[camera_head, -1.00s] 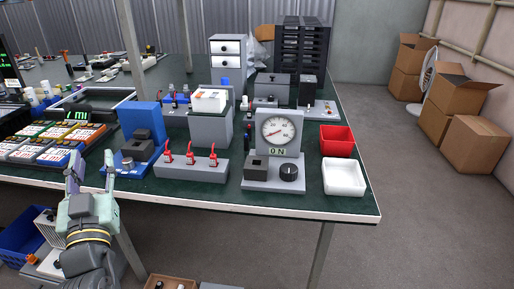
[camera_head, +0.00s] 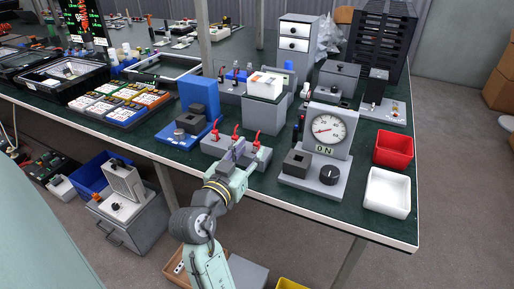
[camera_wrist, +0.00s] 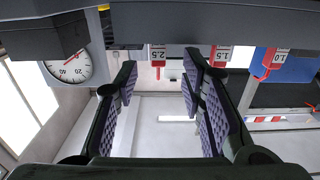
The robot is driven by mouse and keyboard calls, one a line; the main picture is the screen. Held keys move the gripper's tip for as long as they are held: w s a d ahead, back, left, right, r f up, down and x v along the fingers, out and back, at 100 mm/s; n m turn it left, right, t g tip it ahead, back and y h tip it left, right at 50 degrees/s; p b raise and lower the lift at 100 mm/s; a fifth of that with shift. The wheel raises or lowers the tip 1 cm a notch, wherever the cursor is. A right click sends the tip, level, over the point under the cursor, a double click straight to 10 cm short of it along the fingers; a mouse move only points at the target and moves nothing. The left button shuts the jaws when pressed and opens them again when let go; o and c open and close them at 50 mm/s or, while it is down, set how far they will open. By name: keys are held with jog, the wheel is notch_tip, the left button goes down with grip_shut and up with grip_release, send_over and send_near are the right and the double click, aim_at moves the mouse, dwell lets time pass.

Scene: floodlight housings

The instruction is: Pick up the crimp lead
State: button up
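A row of red leads stands in a grey block (camera_head: 214,147) at the table's front edge. In the head view there is a left lead (camera_head: 215,128), a middle lead (camera_head: 235,132) and a right lead (camera_head: 257,136). In the wrist view they stand by labels 2.5 (camera_wrist: 158,53), 1.5 (camera_wrist: 222,54) and 1.0 (camera_wrist: 281,56). I cannot tell which is the crimp lead. My gripper (camera_head: 242,157) is at the front of the block. In the wrist view my gripper (camera_wrist: 160,80) is open, its fingers apart, with the 2.5 lead (camera_wrist: 158,68) showing beyond the gap.
A gauge stand (camera_head: 328,128) with a dial and knob is right of the block. A blue stand (camera_head: 198,95) is to its left. A red bin (camera_head: 393,149) and a white bin (camera_head: 388,192) are at the right. A grey box (camera_head: 265,111) stands behind.

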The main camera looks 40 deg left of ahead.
aim_at(255, 145)
jog(key=p+x, duration=0.1)
jog(key=x, duration=0.3)
jog(key=shift+d+r, duration=0.15)
jog(key=shift+w, duration=0.3)
jog(key=shift+c, duration=0.2)
grip_shut()
